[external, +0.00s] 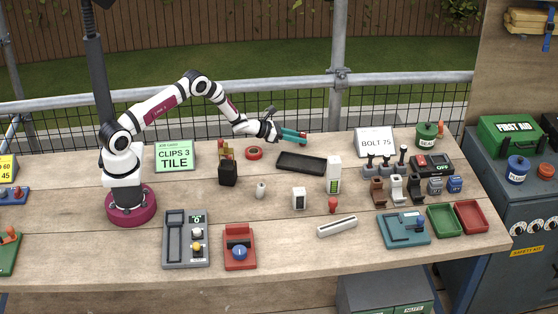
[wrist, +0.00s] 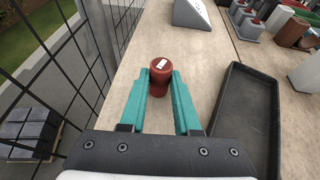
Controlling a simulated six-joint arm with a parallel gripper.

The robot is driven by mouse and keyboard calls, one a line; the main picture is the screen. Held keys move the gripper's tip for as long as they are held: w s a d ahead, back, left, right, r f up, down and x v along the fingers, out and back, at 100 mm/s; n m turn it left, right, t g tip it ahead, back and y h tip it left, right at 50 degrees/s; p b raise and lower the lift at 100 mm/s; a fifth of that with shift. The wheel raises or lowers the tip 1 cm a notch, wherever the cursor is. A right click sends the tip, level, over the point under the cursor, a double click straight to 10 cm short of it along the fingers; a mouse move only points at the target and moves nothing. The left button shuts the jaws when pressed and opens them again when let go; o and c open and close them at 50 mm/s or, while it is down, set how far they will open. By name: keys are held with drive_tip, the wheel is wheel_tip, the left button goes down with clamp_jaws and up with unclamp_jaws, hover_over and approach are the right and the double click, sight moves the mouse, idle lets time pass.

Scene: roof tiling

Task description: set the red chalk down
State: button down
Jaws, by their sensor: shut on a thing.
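My gripper (external: 295,134) is near the back edge of the bench, behind the black tray, its teal fingers pointing right. In the wrist view my gripper (wrist: 160,87) is shut on a short, dark red cylinder with a white mark on top, which I take as the red chalk (wrist: 159,78). The red chalk (external: 304,134) shows only as a small red patch at the fingertips in the external view. Its lower end is hidden, and I cannot tell whether it touches the bench.
The black tray (external: 302,170) lies close by, on the right in the wrist view (wrist: 226,130). The BOLT 75 sign (external: 375,142) stands to the right. A wire mesh fence (wrist: 62,65) runs along the bench's back edge. A red ring (external: 254,153) lies left of the tray.

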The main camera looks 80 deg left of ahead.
drive_tip(key=c, duration=0.6)
unclamp_jaws()
drive_tip(key=shift+f, duration=0.1)
